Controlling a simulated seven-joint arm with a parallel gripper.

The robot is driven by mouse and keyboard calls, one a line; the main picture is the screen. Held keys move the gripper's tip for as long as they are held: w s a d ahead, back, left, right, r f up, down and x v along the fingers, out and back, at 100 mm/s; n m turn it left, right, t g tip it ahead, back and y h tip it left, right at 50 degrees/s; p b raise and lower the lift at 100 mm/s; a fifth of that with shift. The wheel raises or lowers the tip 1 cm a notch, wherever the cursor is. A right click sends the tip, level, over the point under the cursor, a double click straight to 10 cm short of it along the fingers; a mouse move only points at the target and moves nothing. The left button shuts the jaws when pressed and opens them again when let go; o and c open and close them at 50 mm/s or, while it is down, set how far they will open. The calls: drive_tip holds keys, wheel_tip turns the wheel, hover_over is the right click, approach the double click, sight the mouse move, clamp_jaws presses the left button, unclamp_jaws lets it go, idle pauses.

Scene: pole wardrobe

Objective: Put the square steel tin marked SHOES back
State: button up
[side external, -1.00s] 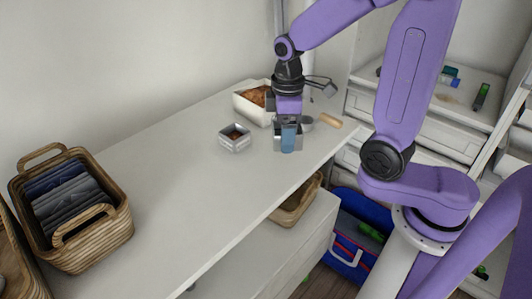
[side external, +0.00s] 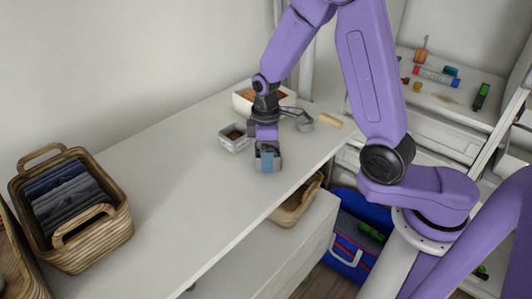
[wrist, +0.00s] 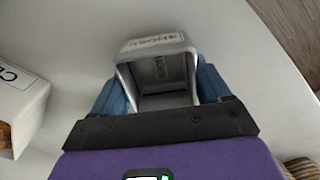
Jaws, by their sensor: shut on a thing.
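My gripper (side external: 267,160) is shut on a square steel tin (wrist: 155,68), with its blue fingers on two opposite sides of it. In the wrist view the tin looks empty and has a pale label on its side, whose lettering is too small and tilted to read surely. In the side view the tin (side external: 278,163) is over the white worktop near its front edge, mostly hidden by the fingers. I cannot tell whether it touches the worktop. A second square tin (side external: 230,143) with brown contents stands behind it to the left.
A white box (side external: 241,104) of brown contents stands behind my gripper. A scoop with a wooden handle (side external: 330,121) lies to the right. A wicker basket (side external: 104,241) of folded cloth stands at the left. The worktop (side external: 165,190) between is clear.

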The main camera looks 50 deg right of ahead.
drive_tip(key=shift+f, duration=0.25)
drive_tip(key=o, duration=1.2)
wheel_tip(320, 180, up, 12)
drive_tip(key=shift+r, duration=0.2)
drive_tip(key=shift+s+a, duration=0.1)
drive_tip(key=s+n, duration=0.1)
drive_tip(key=s, duration=0.7)
drive_tip(key=s+n, duration=0.1)
drive_tip(key=s, duration=0.7)
drive_tip(key=s+d+f+n, duration=0.1)
drive_tip(key=s, duration=0.7)
drive_tip(key=shift+n, duration=0.3)
